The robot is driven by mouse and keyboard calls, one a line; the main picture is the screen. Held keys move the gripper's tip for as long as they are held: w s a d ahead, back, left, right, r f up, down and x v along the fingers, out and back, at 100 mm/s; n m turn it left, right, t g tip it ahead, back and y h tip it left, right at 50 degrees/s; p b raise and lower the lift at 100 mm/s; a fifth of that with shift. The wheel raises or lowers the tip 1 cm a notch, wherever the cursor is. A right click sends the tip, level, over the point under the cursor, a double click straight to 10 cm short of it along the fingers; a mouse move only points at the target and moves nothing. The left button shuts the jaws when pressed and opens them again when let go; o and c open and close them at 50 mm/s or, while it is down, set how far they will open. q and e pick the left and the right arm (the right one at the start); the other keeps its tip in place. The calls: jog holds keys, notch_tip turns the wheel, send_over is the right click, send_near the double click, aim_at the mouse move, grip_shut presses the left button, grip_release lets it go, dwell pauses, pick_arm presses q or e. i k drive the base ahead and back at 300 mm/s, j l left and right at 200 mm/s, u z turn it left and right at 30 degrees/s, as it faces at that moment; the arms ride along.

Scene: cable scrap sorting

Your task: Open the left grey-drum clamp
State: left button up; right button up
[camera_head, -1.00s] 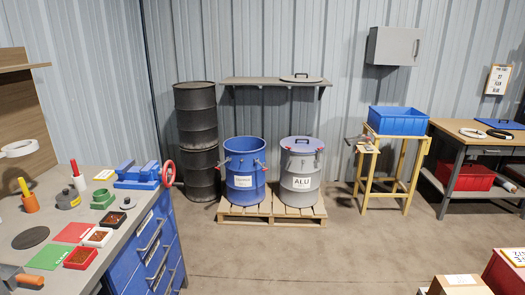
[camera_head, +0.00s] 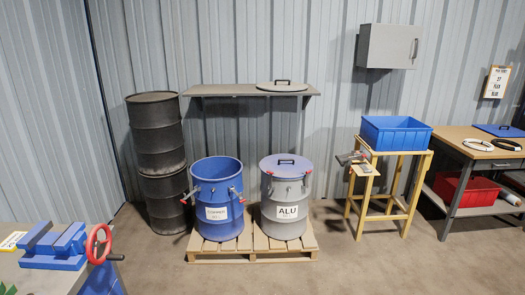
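The grey drum (camera_head: 284,222), labelled ALU, stands on the right half of a wooden pallet. Whether each clamp is latched is too small to tell. Neither of my grippers shows in the head view.
An open blue drum (camera_head: 218,222) labelled COPPER stands close to the left of the grey drum on the pallet (camera_head: 253,257). Black drums (camera_head: 158,150) are stacked further left. A workbench with a blue vise (camera_head: 58,246) is at the lower left. Floor before the pallet is clear.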

aim_at(271, 174)
jog(key=i+z, duration=0.15)
jog(key=i, duration=0.5)
jog(key=i+j+z, duration=0.15)
jog(key=i, duration=0.55)
jog(key=i+l+z, duration=0.1)
jog(key=i+z, duration=0.95)
jog(key=i+l+z, duration=0.1)
jog(key=i+z, duration=0.45)
jog(key=z, duration=0.15)
jog(key=i+z, duration=0.65)
jog(key=i, duration=0.95)
jog(key=i+l+u, duration=0.15)
jog(key=i+u, duration=0.3)
jog(key=i, duration=0.9)
jog(key=i+u, duration=0.45)
jog(key=i+l+u, duration=0.15)
jog(key=u, duration=0.3)
jog(key=i+u, duration=0.1)
jog(key=u, duration=2.9)
